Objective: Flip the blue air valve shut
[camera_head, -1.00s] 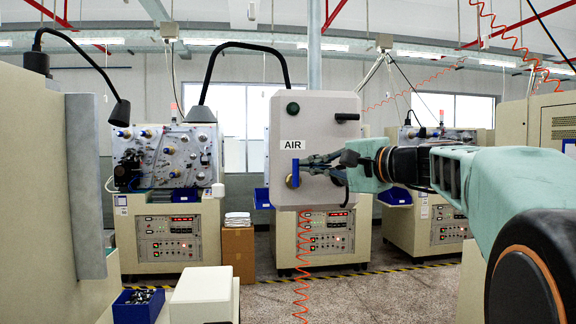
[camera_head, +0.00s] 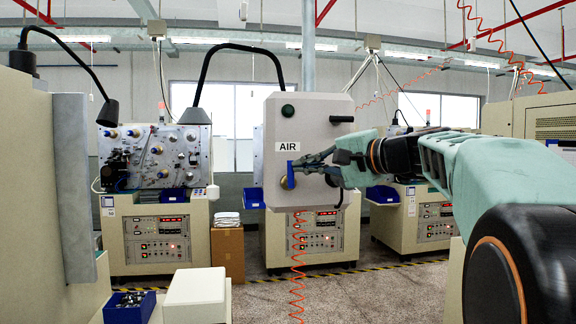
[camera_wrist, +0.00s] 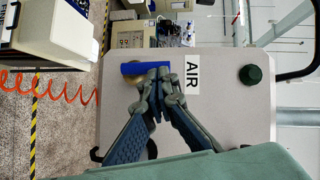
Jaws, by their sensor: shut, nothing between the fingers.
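The blue air valve lever (camera_head: 291,174) stands upright on a brass fitting (camera_head: 286,183) on the grey panel, just below the AIR label (camera_head: 287,146). In the wrist view the blue lever (camera_wrist: 146,68) lies across the picture just beyond the fingertips. My gripper (camera_head: 299,166) is shut and empty, its tips at the right side of the lever near its upper part. In the wrist view the shut fingers (camera_wrist: 157,78) overlap the lever's edge. I cannot tell whether they touch it.
The grey panel (camera_head: 312,112) has a dark green button (camera_head: 288,111) and a black handle (camera_head: 342,119). An orange coiled hose (camera_head: 297,262) hangs below the valve. A blue bin of parts (camera_head: 130,306) and a white box (camera_head: 196,292) are at the lower left.

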